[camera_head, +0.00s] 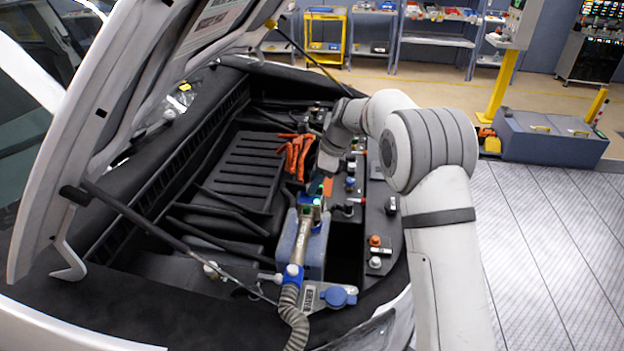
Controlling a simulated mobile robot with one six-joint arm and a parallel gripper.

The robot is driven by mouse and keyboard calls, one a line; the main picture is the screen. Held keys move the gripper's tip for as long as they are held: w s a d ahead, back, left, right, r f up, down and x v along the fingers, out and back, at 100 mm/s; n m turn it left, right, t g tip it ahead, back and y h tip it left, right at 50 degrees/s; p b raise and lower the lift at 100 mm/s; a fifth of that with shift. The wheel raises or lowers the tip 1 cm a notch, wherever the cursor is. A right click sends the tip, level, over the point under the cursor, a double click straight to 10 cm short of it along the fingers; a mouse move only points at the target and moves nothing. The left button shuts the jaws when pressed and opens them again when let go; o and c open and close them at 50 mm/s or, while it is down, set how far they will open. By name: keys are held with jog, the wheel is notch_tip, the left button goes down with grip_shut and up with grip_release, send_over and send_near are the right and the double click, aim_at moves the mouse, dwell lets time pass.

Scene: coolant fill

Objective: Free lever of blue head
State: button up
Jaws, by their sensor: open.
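The blue head (293,271) appears as a blue collar on a grey tubular tool (302,241), low in the middle of the head view. A ribbed grey hose (292,313) runs down from it. A small pale and blue piece (268,277) sticks out to its left; I cannot tell whether this is the lever. My gripper (316,194) reaches down into the engine bay at the upper end of the tool, beside green-lit parts. It is open, but its fingertips are small and partly hidden, so I cannot tell whether they touch anything.
The raised hood (120,110) and its strut (150,228) border the bay on the left. A blue-grey tank (315,245) lies beneath the tool. Orange cables (296,150) are beyond my gripper. A blue cap (336,296) is at the lower right. Clear floor (540,220) extends right.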

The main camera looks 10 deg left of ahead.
jog(key=shift+a+f, duration=0.25)
jog(key=shift+f, duration=0.35)
grip_shut()
